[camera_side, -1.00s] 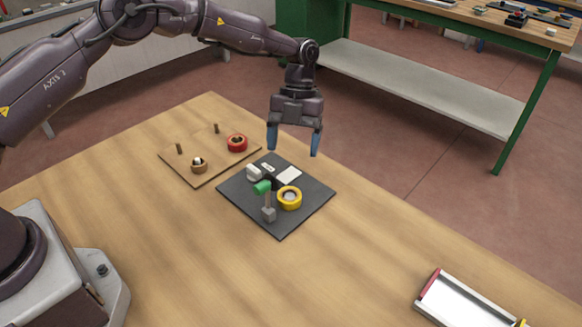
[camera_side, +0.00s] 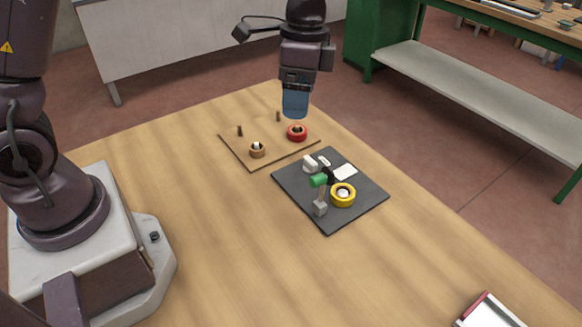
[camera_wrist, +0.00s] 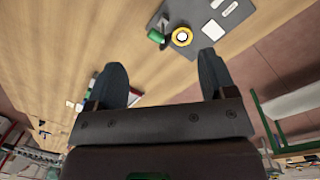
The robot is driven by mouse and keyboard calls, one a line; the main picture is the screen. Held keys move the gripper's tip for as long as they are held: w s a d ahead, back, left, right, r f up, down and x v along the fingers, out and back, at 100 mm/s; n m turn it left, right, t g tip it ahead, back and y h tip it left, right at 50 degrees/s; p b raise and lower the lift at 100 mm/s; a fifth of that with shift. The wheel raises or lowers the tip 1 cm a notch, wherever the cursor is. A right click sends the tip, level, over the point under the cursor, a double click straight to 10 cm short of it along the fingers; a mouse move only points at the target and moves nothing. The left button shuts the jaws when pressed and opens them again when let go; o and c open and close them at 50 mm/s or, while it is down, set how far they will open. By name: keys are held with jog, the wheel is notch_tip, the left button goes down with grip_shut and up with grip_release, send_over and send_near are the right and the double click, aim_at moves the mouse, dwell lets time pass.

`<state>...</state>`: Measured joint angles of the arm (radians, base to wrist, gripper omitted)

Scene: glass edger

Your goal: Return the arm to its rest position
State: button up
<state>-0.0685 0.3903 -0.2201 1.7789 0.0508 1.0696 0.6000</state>
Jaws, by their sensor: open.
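My gripper (camera_side: 295,105) hangs above the table, with blue fingers pointing down. In the side view it appears over the red ring (camera_side: 297,132), seen edge-on, with clear air below it. In the wrist view my gripper (camera_wrist: 163,78) has its two fingers wide apart and nothing between them. The upper part of my arm runs out of the top of the side view.
A white tray (camera_side: 488,312) lies front right.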

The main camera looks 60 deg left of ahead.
jog(key=s+a+r+n+t, duration=0.2)
jog(key=s+r+n+t, duration=0.1)
jog(key=s, duration=0.6)
jog(key=s+a+r+n+t, duration=0.3)
jog(key=s+r+n, duration=0.2)
jog(key=s+r, duration=0.2)
jog(key=s, duration=0.2)
jog(key=shift+s+r+n+t, duration=0.4)
